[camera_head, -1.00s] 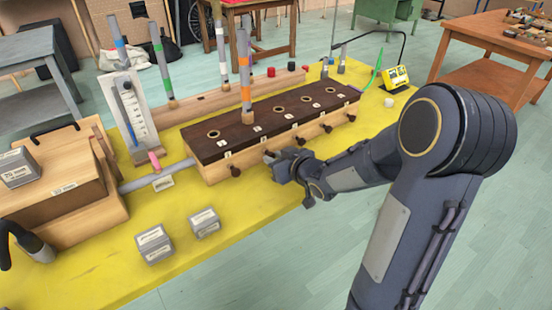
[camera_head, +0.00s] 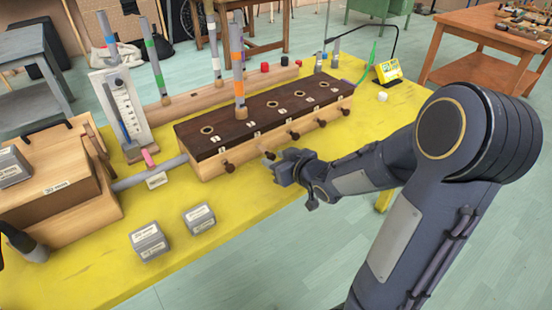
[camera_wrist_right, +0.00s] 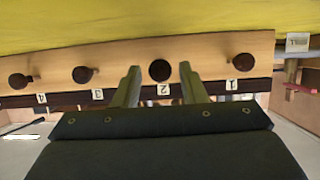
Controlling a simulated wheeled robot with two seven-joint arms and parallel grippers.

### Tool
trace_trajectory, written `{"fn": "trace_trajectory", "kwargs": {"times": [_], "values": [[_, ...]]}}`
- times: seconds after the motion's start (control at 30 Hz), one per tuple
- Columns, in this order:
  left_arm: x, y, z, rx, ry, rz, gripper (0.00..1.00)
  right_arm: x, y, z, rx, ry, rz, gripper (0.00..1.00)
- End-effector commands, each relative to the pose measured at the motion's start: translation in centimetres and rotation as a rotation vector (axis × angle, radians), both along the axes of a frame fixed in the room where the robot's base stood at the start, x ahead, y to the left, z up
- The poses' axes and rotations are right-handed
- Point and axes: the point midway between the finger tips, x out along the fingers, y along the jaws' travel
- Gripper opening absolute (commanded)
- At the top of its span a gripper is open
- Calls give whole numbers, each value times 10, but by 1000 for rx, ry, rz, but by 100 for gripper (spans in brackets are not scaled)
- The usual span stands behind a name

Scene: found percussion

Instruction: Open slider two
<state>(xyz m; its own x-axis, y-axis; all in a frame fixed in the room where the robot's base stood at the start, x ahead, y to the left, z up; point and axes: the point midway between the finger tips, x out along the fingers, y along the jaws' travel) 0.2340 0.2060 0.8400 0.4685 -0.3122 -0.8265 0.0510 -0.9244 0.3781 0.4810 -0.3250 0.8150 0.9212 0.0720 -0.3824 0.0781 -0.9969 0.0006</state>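The long wooden chest (camera_head: 215,166) with a dark top stands on the yellow table, with a row of round dark slider knobs along its front. In the right wrist view, the knob of slider two (camera_wrist_right: 160,70), above the label 2, sits between the two spread fingers of my right gripper (camera_wrist_right: 160,84). Gaps show on both sides of the knob. In the head view, my right gripper (camera_head: 272,162) is at the chest's front face and partly hides that knob. How far slider two is pulled out cannot be told.
Knob one (camera_wrist_right: 243,62) and knob three (camera_wrist_right: 83,74) flank the fingers. Striped tubes, one orange-banded (camera_head: 238,65), stand on and behind the chest. Two grey labelled blocks, one here (camera_head: 149,242), lie on the table's front left. A wooden box (camera_head: 70,208) stands at left.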

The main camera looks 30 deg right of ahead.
Motion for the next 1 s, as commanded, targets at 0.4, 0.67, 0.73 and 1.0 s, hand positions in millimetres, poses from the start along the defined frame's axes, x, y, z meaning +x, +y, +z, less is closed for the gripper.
{"fn": "trace_trajectory", "kwargs": {"times": [0.4,0.67,0.73,1.0], "values": [[0,0,2,0,0,0,56,-6,-1,4,1,0,-2,45],[0,0,13,0,0,0,56,-46,-5,22,2,-3,-4,45],[0,0,16,0,0,0,56,-56,-5,26,0,-2,-3,45],[0,0,20,0,0,0,56,-72,-6,30,0,0,0,45]]}}
